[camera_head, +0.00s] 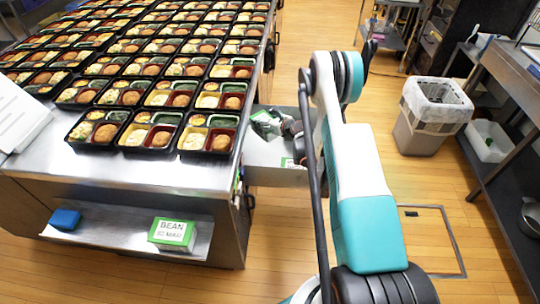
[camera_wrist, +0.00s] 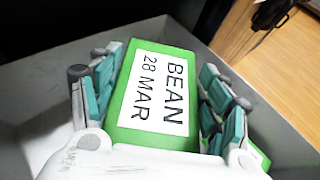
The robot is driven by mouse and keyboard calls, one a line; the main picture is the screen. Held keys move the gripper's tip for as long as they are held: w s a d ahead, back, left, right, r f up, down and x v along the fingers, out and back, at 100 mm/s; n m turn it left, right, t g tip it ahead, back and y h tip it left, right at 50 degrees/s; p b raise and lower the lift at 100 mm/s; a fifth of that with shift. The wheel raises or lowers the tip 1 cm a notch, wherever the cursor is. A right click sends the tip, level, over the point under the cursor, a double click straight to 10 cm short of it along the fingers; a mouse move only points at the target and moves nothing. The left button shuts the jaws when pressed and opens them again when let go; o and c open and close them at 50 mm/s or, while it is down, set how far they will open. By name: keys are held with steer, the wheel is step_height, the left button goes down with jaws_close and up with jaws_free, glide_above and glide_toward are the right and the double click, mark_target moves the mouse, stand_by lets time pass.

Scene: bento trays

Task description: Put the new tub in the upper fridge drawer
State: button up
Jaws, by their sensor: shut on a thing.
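A green tub (camera_wrist: 149,95) with a white label reading "BEAN 28 MAR" sits between the fingers of my gripper (camera_wrist: 158,70) in the wrist view. My gripper is shut on it, with a finger on each side. In the head view my gripper (camera_head: 288,127) is inside the open grey drawer (camera_head: 262,154) at the counter's right side; the held tub (camera_head: 266,120) is partly hidden there. The drawer walls (camera_wrist: 285,130) surround the tub in the wrist view. Another green and white tub (camera_head: 173,232), labelled "BEAN" with a blurred March date, stands on the lower front shelf.
A green edge (camera_wrist: 258,154) shows in the drawer beside my gripper. A blue block (camera_head: 65,219) lies on the shelf (camera_head: 115,228). Filled bento trays (camera_head: 150,130) cover the steel counter (camera_head: 130,170). A lined bin (camera_head: 432,112) stands right of my arm, with clear floor between.

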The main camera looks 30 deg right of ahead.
steer(key=shift+s+a+f, duration=0.1)
steer(key=shift+a+f, duration=0.05)
steer(key=shift+f, duration=0.3)
step_height(320, 180, down, 9)
steer(key=b, duration=0.3)
steer(key=shift+f+b, duration=0.15)
steer(key=shift+b, duration=0.25)
steer(key=o, duration=1.3)
